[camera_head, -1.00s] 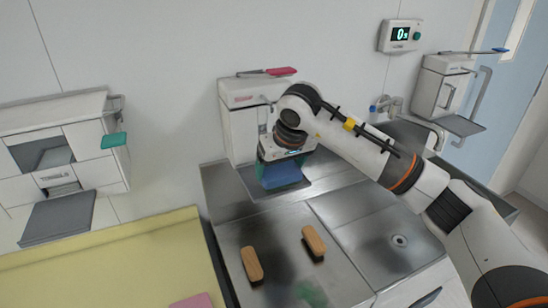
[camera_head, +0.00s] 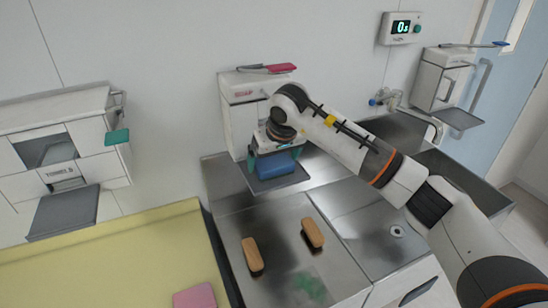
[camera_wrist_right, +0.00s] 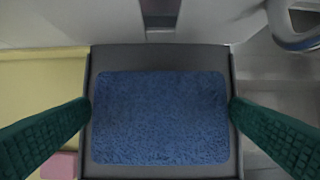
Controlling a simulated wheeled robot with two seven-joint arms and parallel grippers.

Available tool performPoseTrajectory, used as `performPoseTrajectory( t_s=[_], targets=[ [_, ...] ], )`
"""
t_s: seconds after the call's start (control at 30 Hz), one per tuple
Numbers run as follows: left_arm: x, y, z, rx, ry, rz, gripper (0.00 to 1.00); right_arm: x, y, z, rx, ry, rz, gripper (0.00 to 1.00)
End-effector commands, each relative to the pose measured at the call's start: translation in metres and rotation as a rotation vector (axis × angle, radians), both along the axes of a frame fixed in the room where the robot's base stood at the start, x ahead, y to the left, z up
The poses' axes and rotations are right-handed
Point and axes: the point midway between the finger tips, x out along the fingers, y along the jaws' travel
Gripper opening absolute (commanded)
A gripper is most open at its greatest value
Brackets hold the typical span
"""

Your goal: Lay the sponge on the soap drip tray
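The blue sponge (camera_head: 277,163) is between the two green fingers of my right gripper (camera_head: 275,158), which is shut on its sides. In the right wrist view the sponge (camera_wrist_right: 160,117) lies flat and level between the fingertips. The dark grey soap drip tray (camera_head: 280,183) juts out from the foot of the white soap dispenser (camera_head: 240,118). In the right wrist view the tray (camera_wrist_right: 160,58) shows around the sponge, which is over it. I cannot tell whether the sponge touches the tray. My left gripper is not in view.
Two wooden-looking blocks (camera_head: 252,254) (camera_head: 313,233) lie on the steel counter (camera_head: 283,220) in front. A pink pad (camera_head: 194,298) lies on the yellow surface (camera_head: 110,255) at left. A towel dispenser (camera_head: 65,150) hangs at left. A tap (camera_head: 388,100) and sink are at right.

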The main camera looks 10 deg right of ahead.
Motion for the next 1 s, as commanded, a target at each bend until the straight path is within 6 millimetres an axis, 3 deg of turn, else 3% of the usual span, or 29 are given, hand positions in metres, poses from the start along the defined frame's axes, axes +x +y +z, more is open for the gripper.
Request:
performPoseTrajectory(
  t_s=[0.27,0.7,1.0],
  targets=[
    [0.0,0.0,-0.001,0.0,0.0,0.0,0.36,-0.002,-0.001,0.011,0.001,-0.005,0.001,1.0],
    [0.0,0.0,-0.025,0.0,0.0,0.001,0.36,-0.036,-0.007,0.093,0.0,-0.005,0.0,1.0],
    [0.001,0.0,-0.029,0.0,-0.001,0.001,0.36,-0.045,-0.009,0.115,0.0,-0.001,0.0,1.0]
  ],
)
